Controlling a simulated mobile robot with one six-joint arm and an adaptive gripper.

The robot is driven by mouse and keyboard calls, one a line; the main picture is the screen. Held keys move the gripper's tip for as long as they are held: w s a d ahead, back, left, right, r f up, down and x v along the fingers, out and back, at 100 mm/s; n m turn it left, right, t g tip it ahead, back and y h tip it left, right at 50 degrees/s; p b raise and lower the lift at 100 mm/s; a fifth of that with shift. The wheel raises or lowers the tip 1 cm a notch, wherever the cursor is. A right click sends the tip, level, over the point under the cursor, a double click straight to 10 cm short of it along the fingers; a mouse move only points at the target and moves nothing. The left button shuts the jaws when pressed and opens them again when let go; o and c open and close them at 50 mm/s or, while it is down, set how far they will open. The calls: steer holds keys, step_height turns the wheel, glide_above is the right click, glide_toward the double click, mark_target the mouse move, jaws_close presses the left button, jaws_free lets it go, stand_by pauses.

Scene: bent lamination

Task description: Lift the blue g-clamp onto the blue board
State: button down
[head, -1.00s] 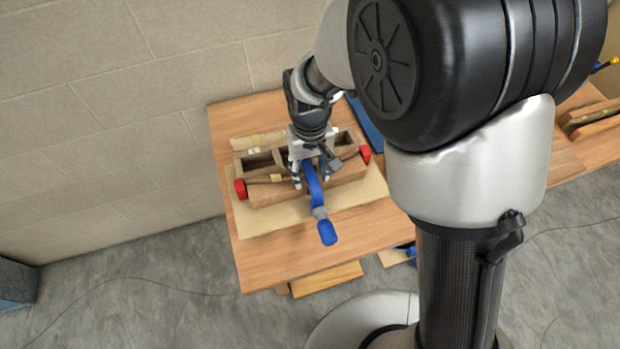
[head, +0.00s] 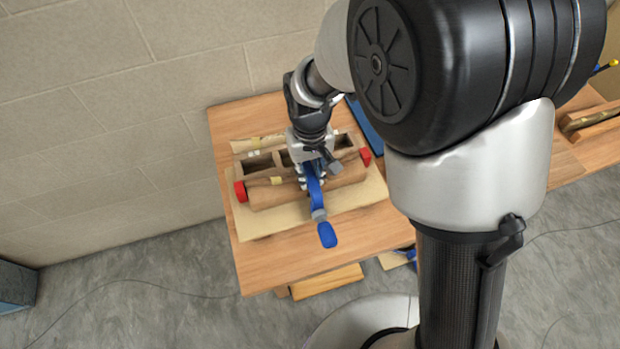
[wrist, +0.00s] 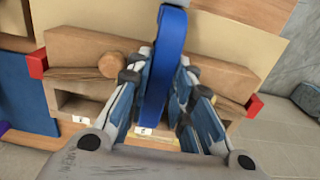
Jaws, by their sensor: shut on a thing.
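The blue g-clamp (head: 317,198) lies across the wooden form, with its blue handle end (head: 327,235) sticking out toward the front of the table. In the wrist view the blue clamp frame (wrist: 166,60) runs between my fingers. My gripper (head: 312,181) is above the form and shut on the clamp; its fingers also show in the wrist view (wrist: 158,100). The blue board (head: 366,124) lies on the table to the right behind the form, partly hidden by my arm. It also shows at the left of the wrist view (wrist: 22,92).
The wooden form (head: 260,194) with red end pieces (head: 240,191) sits on a pale sheet (head: 262,225) on the wooden table (head: 275,265). The form has open compartments. A wall stands behind the table. The table's front left is clear.

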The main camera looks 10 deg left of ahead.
step_height(320, 180, up, 13)
steer(key=p, duration=0.4)
steer(key=s+a+p, duration=0.2)
steer(key=s+a, duration=0.7)
steer(key=a, duration=0.6)
step_height(320, 180, up, 10)
steer(key=p, duration=0.7)
steer(key=shift+w+d+p, duration=0.15)
steer(key=shift+d+p, duration=0.15)
steer(key=shift+d, duration=0.1)
